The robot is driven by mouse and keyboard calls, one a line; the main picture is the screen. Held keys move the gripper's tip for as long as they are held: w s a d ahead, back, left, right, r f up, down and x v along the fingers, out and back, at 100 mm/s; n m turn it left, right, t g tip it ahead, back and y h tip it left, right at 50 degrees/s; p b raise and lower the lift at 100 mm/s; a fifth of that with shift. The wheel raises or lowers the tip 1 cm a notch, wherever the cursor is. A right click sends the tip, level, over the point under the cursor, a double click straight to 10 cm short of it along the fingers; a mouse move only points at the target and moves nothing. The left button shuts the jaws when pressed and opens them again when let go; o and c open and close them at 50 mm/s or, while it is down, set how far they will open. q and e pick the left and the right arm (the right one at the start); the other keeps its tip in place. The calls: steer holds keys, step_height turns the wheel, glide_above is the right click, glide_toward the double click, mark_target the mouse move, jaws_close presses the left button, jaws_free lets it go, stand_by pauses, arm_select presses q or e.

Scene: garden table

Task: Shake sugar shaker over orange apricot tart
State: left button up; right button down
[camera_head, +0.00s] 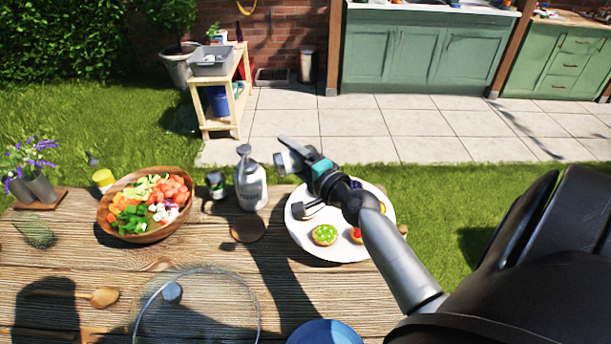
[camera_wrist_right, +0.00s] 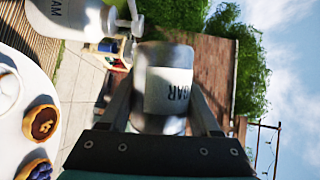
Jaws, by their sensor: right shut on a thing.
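My right gripper (camera_head: 296,158) is shut on the sugar shaker (camera_wrist_right: 167,88), a metal cylinder with a white label ending in "GAR". The shaker (camera_head: 287,164) is held in the air above the far left side of the white plate (camera_head: 339,191), and appears tilted. Tarts sit on the plate: a green one (camera_head: 324,235), a red-topped one (camera_head: 356,235) partly behind my arm. The right wrist view shows a brown-orange tart (camera_wrist_right: 42,122) and a dark blue one (camera_wrist_right: 40,169). I cannot tell which is the apricot tart. My left gripper is not in view.
A white pump bottle (camera_head: 250,182) stands left of the plate, with a small jar (camera_head: 216,185) beside it. A wooden bowl of chopped vegetables (camera_head: 150,225), a glass lid (camera_head: 200,310) and a blue item (camera_head: 324,334) are on the table. A round wooden piece (camera_head: 247,229) lies before the bottle.

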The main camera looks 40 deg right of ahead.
step_height(320, 180, up, 2)
steer(key=n+g+h+p, duration=0.1)
steer(key=n+p, duration=0.2)
steer(key=p, duration=0.3)
steer(key=n+g+h+p, duration=0.1)
steer(key=n+p, duration=0.2)
steer(key=p, duration=0.3)
steer(key=n+g+p, duration=0.2)
steer(key=p, duration=0.5)
steer(key=shift+r+n+h, duration=0.25)
steer(key=shift+n+h, duration=0.15)
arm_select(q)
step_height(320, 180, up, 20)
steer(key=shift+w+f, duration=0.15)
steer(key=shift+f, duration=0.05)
arm_select(e)
steer(key=shift+r+n+g+h, duration=0.1)
steer(key=shift+n+g+h, duration=0.35)
steer(key=shift+n, duration=0.5)
steer(key=shift+r+n+g+h, duration=0.1)
steer(key=shift+n+g+h, duration=0.15)
steer(key=shift+n+h, duration=0.55)
